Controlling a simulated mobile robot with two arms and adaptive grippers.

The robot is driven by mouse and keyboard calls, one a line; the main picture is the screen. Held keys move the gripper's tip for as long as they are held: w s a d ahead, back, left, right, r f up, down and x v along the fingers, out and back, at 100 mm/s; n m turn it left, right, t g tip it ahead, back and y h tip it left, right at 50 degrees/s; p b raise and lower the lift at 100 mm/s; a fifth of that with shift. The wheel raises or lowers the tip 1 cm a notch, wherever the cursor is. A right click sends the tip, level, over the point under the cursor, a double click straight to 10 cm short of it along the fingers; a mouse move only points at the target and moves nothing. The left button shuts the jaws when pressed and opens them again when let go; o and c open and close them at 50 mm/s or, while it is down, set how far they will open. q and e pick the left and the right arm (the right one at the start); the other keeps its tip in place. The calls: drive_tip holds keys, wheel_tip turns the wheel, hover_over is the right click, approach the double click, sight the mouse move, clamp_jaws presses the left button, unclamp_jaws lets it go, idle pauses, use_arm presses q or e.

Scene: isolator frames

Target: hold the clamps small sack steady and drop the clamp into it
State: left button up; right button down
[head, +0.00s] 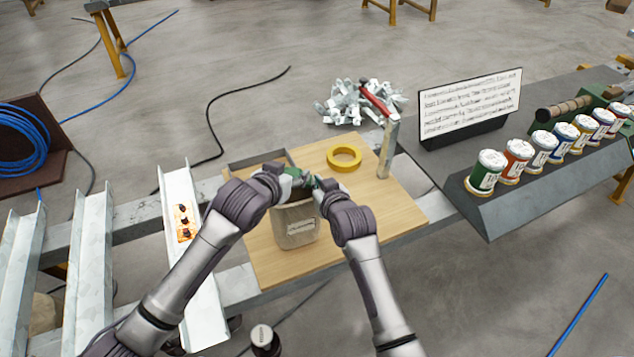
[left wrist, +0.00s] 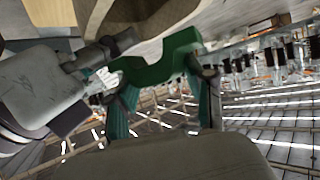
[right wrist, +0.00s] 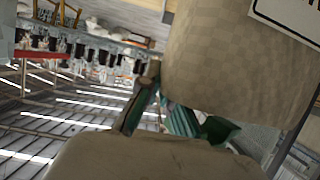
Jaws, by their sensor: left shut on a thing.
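The small sack (head: 297,226), beige with a white label, stands upright on the wooden board. My left gripper (head: 287,174) is at its top and is shut on a dark green clamp, which shows between its teal fingers in the left wrist view (left wrist: 165,60). The sack's rim shows above the clamp there (left wrist: 150,32). My right gripper (head: 314,184) is at the right side of the sack's top. In the right wrist view the sack (right wrist: 235,70) hides part of its fingers (right wrist: 158,112), so its grip is unclear.
A pile of metal pieces (head: 350,103) lies behind. Several labelled cans (head: 487,170) line a rack at right. Metal channels (head: 92,270) lie at left.

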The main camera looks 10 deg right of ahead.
use_arm(q)
drive_tip(key=o, duration=1.4)
drive_tip(key=shift+o, duration=0.2)
drive_tip(key=shift+f, duration=0.1)
drive_tip(key=shift+s, duration=0.15)
drive_tip(key=v, duration=1.2)
use_arm(e)
drive_tip(key=c, duration=1.2)
unclamp_jaws()
drive_tip(key=shift+c, duration=0.2)
